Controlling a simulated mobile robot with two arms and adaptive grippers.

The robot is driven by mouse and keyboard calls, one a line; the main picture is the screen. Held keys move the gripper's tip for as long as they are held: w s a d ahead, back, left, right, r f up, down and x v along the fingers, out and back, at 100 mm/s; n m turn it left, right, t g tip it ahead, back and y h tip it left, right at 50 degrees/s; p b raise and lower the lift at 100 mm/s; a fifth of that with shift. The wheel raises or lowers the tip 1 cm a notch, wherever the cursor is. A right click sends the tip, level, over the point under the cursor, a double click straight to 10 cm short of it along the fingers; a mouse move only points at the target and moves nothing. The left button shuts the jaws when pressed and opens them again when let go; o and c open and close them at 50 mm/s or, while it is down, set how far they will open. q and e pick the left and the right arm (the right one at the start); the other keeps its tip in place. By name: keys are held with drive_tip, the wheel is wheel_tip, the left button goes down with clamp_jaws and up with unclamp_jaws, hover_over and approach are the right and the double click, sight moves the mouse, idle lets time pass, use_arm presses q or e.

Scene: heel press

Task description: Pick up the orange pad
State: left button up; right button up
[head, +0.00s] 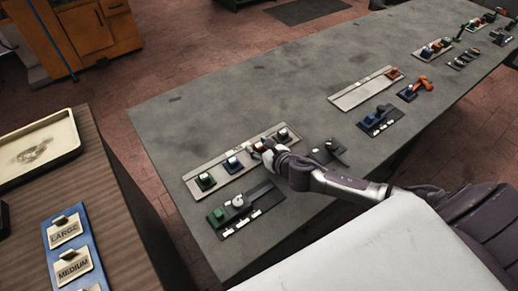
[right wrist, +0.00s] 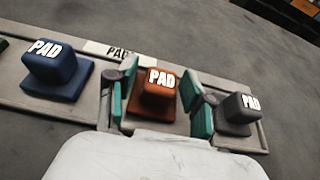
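The orange pad (right wrist: 153,97), a block with a wider base and a white PAD label, sits on the long grey tray (right wrist: 20,85) in the right wrist view. In the head view the orange pad (head: 258,147) is partly hidden by my right gripper (head: 267,150). In the right wrist view my right gripper (right wrist: 163,102) is open, with one teal-lined finger on each side of the orange pad. A gap shows on its right side; contact on its left side cannot be told. My left gripper is not in view.
On the same tray, a blue pad (right wrist: 56,70) is left of the orange one and a grey pad (right wrist: 238,112) is close on the right. A green pad (head: 205,181) is at the tray's left end. The grey table (head: 290,85) is clear behind.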

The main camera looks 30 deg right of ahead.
drive_tip(key=c, duration=0.5)
drive_tip(key=shift+o, duration=0.2)
